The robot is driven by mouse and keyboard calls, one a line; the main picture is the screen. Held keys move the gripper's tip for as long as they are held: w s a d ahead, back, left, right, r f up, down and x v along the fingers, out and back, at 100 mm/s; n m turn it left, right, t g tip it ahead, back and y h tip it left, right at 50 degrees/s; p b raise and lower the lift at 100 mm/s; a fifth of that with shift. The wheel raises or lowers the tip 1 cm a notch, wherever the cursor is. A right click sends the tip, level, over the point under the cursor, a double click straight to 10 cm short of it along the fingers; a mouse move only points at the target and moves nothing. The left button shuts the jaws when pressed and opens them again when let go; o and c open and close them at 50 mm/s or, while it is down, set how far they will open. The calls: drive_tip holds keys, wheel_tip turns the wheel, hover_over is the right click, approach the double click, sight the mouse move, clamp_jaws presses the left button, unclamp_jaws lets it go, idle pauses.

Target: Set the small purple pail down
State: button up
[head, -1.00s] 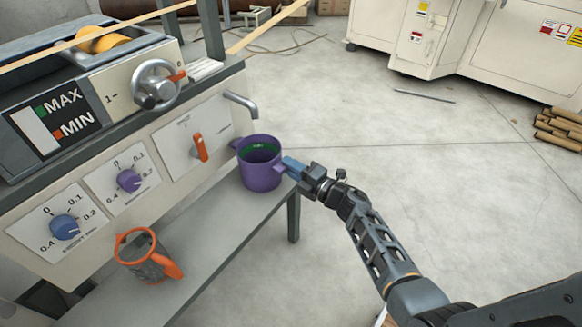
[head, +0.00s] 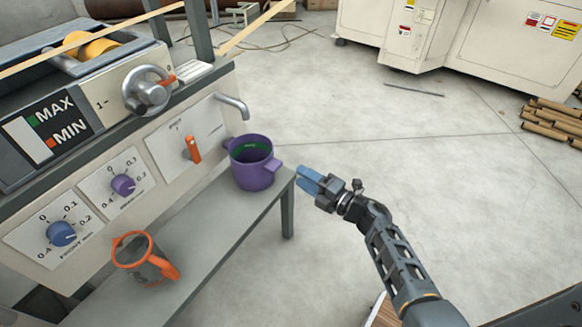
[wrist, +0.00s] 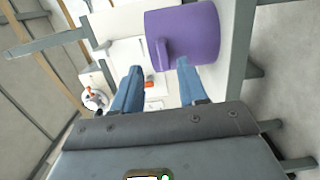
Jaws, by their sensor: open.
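The small purple pail (head: 254,172) stands upright at the right end of the grey shelf (head: 215,215), beneath the metal spout (head: 232,107). Some green shows inside it. Its side handle points toward my gripper (head: 309,182), which is open and empty, off to the right of the pail with a gap between them. In the wrist view the pail (wrist: 190,35) is beyond the blue fingertips, its handle in line with the space between them.
An orange-rimmed jug (head: 146,262) stands on the shelf further left. The machine panel with knobs (head: 123,185) and an orange lever (head: 192,149) rises behind the shelf. The floor to the right is open. Brown rolls (head: 553,122) lie at the far right.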

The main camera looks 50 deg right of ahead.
drive_tip(key=s+a+r+m+h, duration=0.1)
drive_tip(key=s+a+r+m, duration=0.3)
drive_tip(key=s+a, duration=0.4)
drive_tip(key=s+a+r+m, duration=0.4)
drive_tip(key=s+a, duration=0.3)
drive_tip(key=a, duration=0.1)
drive_tip(key=s+a+r+m+g+y, duration=0.1)
drive_tip(key=s+a+r+m, duration=0.3)
drive_tip(key=s+r, duration=0.2)
drive_tip(key=s+a+r+m+g+y, duration=0.1)
drive_tip(key=s+a+r+m+g, duration=0.1)
drive_tip(key=s+a+r+m, duration=0.2)
drive_tip(key=s+r+m, duration=0.1)
drive_tip(key=s+r, duration=0.2)
drive_tip(key=r, duration=0.1)
drive_tip(key=shift+a, duration=0.15)
